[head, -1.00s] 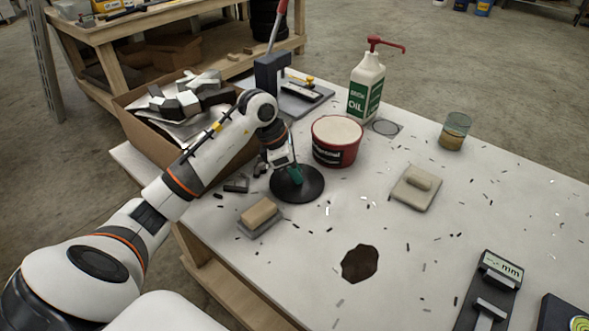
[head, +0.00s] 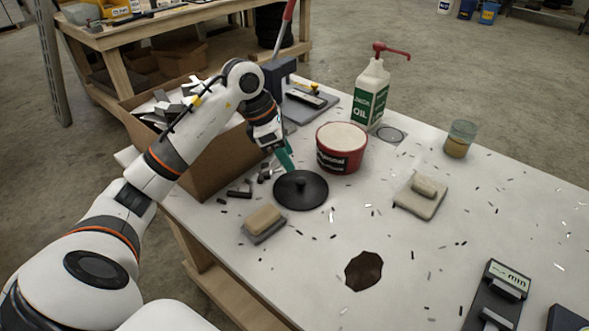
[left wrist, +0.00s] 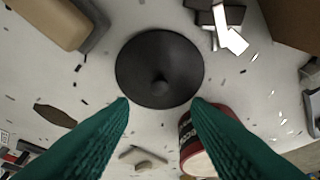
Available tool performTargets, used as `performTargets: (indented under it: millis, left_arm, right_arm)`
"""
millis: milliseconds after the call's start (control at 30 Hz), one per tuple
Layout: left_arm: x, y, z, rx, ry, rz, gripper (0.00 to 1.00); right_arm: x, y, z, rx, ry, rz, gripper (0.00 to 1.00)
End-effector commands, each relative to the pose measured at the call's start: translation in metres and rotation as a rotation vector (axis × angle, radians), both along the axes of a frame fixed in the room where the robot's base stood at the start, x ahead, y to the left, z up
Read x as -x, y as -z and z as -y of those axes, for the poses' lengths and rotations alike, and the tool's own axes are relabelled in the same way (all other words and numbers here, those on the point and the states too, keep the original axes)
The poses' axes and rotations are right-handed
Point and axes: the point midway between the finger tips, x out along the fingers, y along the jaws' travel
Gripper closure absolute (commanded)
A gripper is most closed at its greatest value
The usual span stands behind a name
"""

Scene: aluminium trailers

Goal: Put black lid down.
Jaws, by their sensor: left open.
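The black lid (head: 301,188) is a round disc with a small knob at its centre. It lies flat on the white table, in front of the red tub (head: 341,158). My left gripper (head: 286,165) is above and just behind the lid, apart from it. In the left wrist view the lid (left wrist: 160,62) lies beyond the two green fingertips (left wrist: 160,108), which are spread wide with nothing between them. The tub (left wrist: 197,140) shows beside the right finger. My right gripper is not in view.
A brush or block (head: 264,222) and small dark metal pieces (head: 240,190) lie near the lid. A cardboard box (head: 205,160) of scrap stands at left. An oil bottle (head: 370,92), a glass jar (head: 459,138) and a cloth pad (head: 420,198) stand farther right. The table's middle has free room around a brown stain.

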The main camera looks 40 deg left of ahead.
Motion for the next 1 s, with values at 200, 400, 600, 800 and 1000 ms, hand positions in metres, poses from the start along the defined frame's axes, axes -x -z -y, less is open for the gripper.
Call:
performTargets:
  millis: [200, 400, 600, 800, 1000]
  left_arm:
    - [0.008, -0.031, -0.010, -0.003, -0.001, 0.001, 0.56]
    - [0.011, -0.038, -0.012, 0.000, 0.000, 0.000, 0.56]
    - [0.011, -0.038, -0.012, 0.000, 0.000, -0.001, 0.56]
    - [0.011, -0.038, -0.012, 0.000, 0.000, -0.001, 0.56]
    - [0.011, -0.048, -0.012, 0.000, 0.000, 0.000, 0.56]
  right_arm:
    - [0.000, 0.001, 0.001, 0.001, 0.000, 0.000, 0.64]
    - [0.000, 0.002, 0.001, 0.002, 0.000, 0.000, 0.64]
    - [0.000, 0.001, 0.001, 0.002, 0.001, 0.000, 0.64]
    - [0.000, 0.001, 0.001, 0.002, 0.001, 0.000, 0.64]
    - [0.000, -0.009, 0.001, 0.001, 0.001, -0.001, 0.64]
